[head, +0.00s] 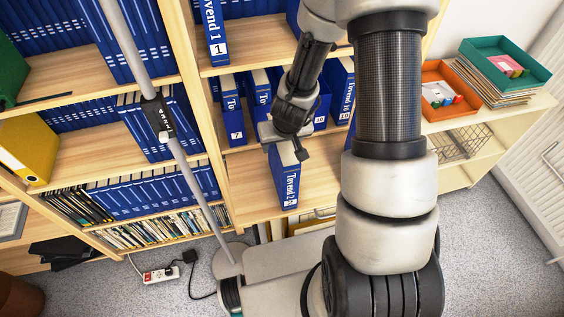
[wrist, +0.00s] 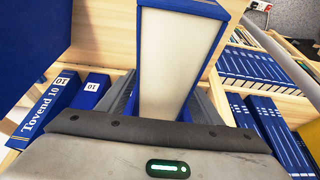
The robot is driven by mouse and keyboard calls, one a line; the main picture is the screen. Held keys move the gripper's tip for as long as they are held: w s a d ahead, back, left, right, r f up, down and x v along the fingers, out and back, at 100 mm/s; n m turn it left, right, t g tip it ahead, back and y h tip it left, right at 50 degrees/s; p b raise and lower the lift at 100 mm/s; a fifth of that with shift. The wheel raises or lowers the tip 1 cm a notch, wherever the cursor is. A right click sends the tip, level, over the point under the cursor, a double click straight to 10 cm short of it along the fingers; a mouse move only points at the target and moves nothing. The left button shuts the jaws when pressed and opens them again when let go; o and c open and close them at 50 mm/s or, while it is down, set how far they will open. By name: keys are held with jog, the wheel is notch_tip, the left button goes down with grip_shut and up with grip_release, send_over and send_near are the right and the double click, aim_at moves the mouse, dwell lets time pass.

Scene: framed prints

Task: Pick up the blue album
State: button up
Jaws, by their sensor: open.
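A blue album (head: 286,182) labelled "Tovend 2" stands upright at the front edge of a wooden shelf in the head view. In the wrist view its pale page edge and blue covers (wrist: 180,55) fill the middle. My gripper (head: 287,148) is open at the album's top end, and hides part of it. In the wrist view a dark finger shows on each side of the album, partly hidden behind it. I cannot tell whether either finger touches the covers.
Other blue albums stand on the shelf behind (head: 234,118), including "Tovend 10" (wrist: 45,115) in the wrist view. Shelf boards lie above and below. At right, an orange tray (head: 437,107) and a green tray (head: 510,70) sit on a low unit. Bare wood (head: 245,190) lies left of the album.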

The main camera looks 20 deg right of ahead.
jog(key=shift+f+b, duration=0.25)
jog(key=shift+b, duration=0.1)
dwell(0.4)
grip_shut()
